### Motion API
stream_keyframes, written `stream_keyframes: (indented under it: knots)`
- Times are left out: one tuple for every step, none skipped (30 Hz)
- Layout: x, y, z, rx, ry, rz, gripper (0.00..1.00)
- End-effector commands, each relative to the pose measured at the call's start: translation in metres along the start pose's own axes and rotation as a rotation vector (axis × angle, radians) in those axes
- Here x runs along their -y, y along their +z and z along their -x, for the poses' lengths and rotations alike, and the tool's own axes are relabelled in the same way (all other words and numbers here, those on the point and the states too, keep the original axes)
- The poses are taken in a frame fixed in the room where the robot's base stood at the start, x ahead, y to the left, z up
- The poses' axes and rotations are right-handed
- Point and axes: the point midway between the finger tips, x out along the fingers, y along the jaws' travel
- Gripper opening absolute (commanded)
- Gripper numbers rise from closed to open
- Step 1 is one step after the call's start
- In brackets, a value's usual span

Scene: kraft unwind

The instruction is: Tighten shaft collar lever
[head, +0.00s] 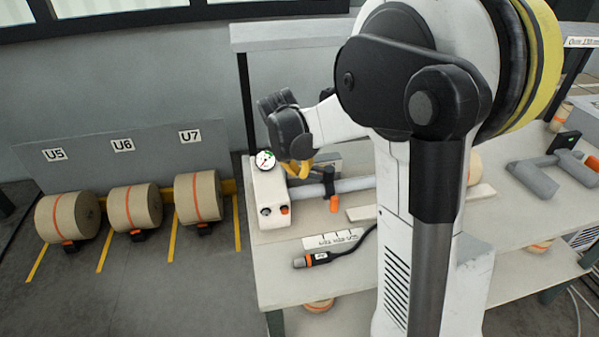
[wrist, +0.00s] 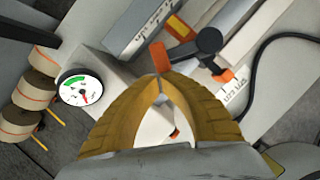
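The shaft collar is black and sits around a grey shaft (head: 354,185) on the bench; the collar (head: 329,180) also shows in the wrist view (wrist: 209,40). A black lever with an orange end (wrist: 160,57) reaches left from it in the wrist view. A second orange piece (wrist: 222,75) sits at the collar's lower side; an orange piece (head: 333,204) hangs below the collar in the head view. My gripper (head: 303,170) has yellow fingers, whose tips (wrist: 160,84) meet just short of the lever's orange end. I see nothing held; whether they touch the lever is unclear.
A white box with a round dial gauge (head: 265,160) stands left of the collar. A black tool with a cable (head: 316,261) lies at the bench front beside a label strip (head: 333,239). My arm hides part of the bench.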

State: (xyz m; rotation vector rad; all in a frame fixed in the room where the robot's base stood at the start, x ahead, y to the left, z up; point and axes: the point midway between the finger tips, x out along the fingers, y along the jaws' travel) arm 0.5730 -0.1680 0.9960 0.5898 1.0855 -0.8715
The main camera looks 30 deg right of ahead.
Motion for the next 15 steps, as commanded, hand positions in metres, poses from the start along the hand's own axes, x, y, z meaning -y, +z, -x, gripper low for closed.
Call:
stream_keyframes:
  knots:
    - [-0.001, 0.001, 0.0, 0.001, -0.004, -0.009, 0.0]
    - [-0.001, 0.002, 0.0, 0.0, -0.006, -0.015, 0.0]
    - [-0.002, 0.002, -0.001, 0.0, -0.01, -0.024, 0.0]
    - [-0.002, 0.003, -0.001, 0.0, -0.012, -0.031, 0.0]
    - [-0.002, 0.003, -0.001, 0.0, -0.015, -0.037, 0.0]
    - [-0.003, 0.004, -0.001, 0.0, -0.019, -0.047, 0.0]
    - [-0.003, 0.004, -0.002, 0.0, -0.023, -0.057, 0.0]
    - [-0.004, 0.005, -0.002, 0.0, -0.027, -0.068, 0.0]
    - [-0.004, 0.007, -0.002, 0.0, -0.034, -0.084, 0.0]
    - [-0.005, 0.008, -0.003, 0.001, -0.039, -0.098, 0.0]
    - [-0.006, 0.009, -0.003, 0.001, -0.045, -0.112, 0.0]
    - [-0.006, 0.011, -0.004, 0.001, -0.055, -0.135, 0.0]
    - [-0.007, 0.013, -0.004, 0.0, -0.062, -0.154, 0.0]
    - [-0.008, 0.014, -0.005, 0.0, -0.07, -0.173, 0.0]
    - [-0.009, 0.017, -0.005, 0.0, -0.081, -0.202, 0.0]
